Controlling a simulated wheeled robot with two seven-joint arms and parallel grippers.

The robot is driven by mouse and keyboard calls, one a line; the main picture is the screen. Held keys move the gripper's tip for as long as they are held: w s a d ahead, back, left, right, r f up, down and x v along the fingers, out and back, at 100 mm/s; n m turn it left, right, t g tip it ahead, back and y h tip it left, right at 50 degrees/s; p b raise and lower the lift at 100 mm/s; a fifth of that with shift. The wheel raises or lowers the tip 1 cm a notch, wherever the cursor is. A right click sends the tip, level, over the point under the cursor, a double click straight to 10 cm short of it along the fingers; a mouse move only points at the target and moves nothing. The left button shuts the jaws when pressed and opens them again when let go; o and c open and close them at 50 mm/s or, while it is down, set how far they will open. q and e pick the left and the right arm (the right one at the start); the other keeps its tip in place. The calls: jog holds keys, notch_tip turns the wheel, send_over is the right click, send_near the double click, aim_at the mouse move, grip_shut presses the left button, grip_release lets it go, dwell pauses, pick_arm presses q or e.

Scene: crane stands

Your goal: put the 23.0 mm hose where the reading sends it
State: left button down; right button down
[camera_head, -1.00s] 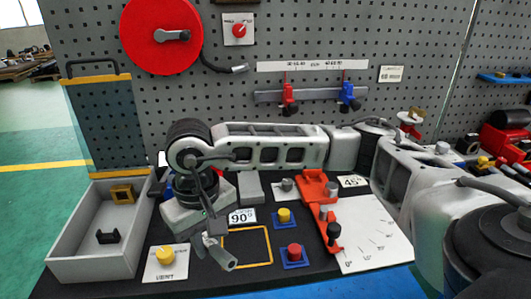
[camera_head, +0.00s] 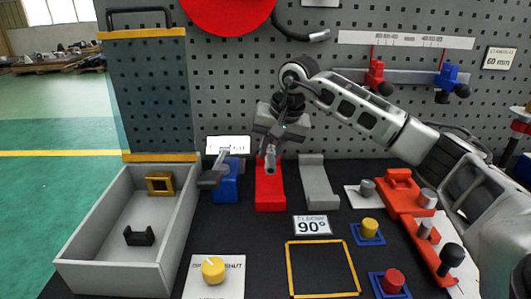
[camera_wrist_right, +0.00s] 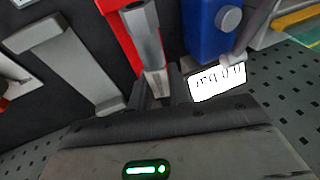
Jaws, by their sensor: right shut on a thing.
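My right gripper (camera_head: 281,137) is shut on a short grey hose (camera_head: 270,162), which hangs below the fingers, slightly tilted. In the head view the hose overlaps the red stand (camera_head: 270,197); I cannot tell whether they touch. In the right wrist view the hose (camera_wrist_right: 145,35) lies between the fingers (camera_wrist_right: 155,90), with the red stand (camera_wrist_right: 120,35) beside it. A blue device (camera_head: 227,186) with a grey arm stands left of the red stand. A grey stand (camera_head: 318,187) is on the right. My left gripper is out of view.
A grey tray (camera_head: 80,240) at left holds a yellow block (camera_head: 160,183) and a black clip (camera_head: 139,235). A yellow-framed square (camera_head: 322,243), a 90° card (camera_head: 312,225), knobs and an orange fixture (camera_head: 404,195) occupy the front and right. A pegboard stands behind.

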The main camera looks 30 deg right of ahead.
jog(key=shift+s+f+b, duration=0.1)
jog(key=shift+f+b, duration=0.3)
jog(key=shift+f, duration=0.15)
notch_tip(320, 180, down, 3)
jog(key=b, duration=0.3)
jog(key=shift+f, duration=0.15)
jog(key=shift+f+b, duration=0.45)
jog(key=shift+f, duration=0.45)
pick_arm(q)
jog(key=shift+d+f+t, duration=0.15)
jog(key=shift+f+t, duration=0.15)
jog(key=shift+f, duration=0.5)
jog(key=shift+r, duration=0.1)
pick_arm(e)
jog(key=c, duration=1.2)
grip_release()
jog(key=shift+c, duration=0.2)
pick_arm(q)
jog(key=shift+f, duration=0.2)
